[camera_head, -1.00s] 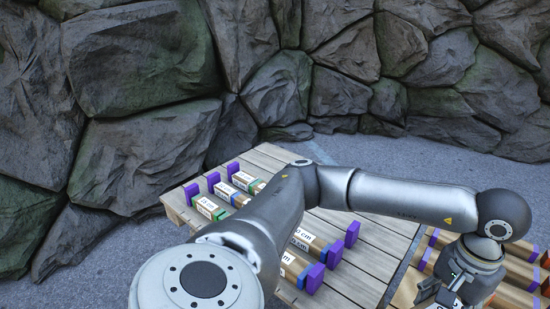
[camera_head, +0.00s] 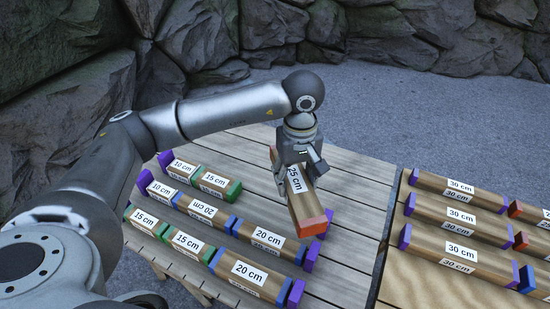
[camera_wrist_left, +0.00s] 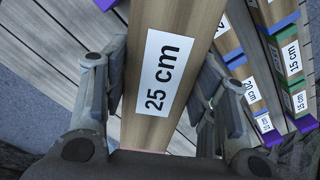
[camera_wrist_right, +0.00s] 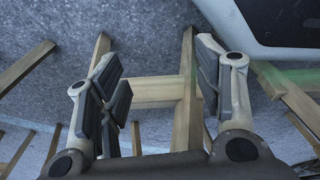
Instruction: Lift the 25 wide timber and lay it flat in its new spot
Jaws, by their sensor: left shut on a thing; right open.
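The 25 cm timber (camera_head: 301,192) is a brown block with a white label and orange ends. My left gripper (camera_head: 303,160) is shut on it and holds it above the slatted table, slanting toward the viewer. In the left wrist view the timber (camera_wrist_left: 175,90) lies between the two fingers of the left gripper (camera_wrist_left: 158,95), its label reading 25 cm. My right gripper (camera_wrist_right: 158,95) is open and empty in the right wrist view, over wooden beams and grey ground. It is not seen in the head view.
Rows of 10, 15 and 20 cm timbers (camera_head: 265,239) lie on the left of the slatted table (camera_head: 345,225). Several 30 cm timbers (camera_head: 455,211) lie on the right table (camera_head: 395,285). Bare slats show between them. A rock wall (camera_head: 240,40) stands behind.

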